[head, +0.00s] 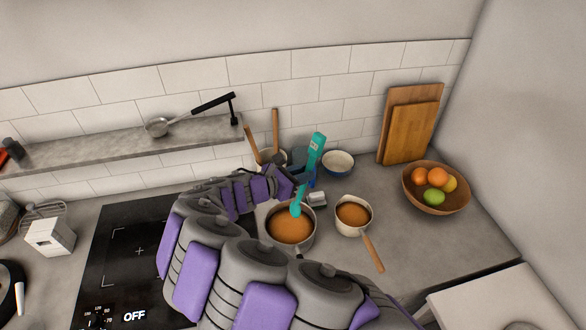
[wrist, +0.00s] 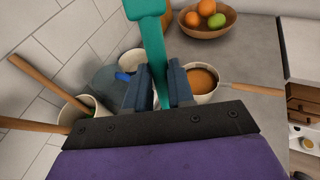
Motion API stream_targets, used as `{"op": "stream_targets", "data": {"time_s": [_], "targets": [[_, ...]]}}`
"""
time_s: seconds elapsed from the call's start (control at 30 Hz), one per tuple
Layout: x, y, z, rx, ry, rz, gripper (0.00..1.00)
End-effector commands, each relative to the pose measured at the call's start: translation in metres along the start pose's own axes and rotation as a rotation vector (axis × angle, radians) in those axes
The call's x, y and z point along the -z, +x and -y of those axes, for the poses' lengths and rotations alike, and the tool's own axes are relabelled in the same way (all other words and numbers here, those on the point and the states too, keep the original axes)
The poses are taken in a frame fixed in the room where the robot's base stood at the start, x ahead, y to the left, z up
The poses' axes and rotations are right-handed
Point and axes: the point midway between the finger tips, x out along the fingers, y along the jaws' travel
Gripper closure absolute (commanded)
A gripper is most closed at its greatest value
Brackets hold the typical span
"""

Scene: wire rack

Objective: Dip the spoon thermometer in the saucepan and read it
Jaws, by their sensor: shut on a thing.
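My gripper (head: 304,180) is shut on the teal spoon thermometer (head: 316,145). The spoon is held with its wide handle end up and its round bowl end down. In the wrist view the dark fingers of my gripper (wrist: 160,90) close on the teal shaft (wrist: 153,45). The saucepan (head: 313,238) of orange-brown soup stands on the counter, partly behind my arm. The spoon's bowl end overlaps the far side of the soup; whether it touches the soup I cannot tell. No reading is legible.
A smaller pan (head: 367,226) of similar soup, with a wooden handle, stands to the right. A fruit bowl (head: 460,203), cutting boards (head: 408,130), a white bowl (head: 338,168) and a utensil pot stand behind. The cooktop (head: 120,250) at left shows OFF.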

Motion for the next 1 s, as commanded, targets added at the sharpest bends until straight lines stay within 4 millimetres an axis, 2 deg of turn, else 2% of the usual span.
{"op": "stream_targets", "data": {"time_s": [0.3, 0.73, 1.0], "targets": [[0.035, -0.002, -0.011, -0.003, -0.008, 0.006, 1.00], [0.067, 0.019, -0.001, -0.001, -0.001, 0.000, 1.00], [0.093, 0.020, -0.008, -0.002, -0.006, 0.004, 1.00]]}}
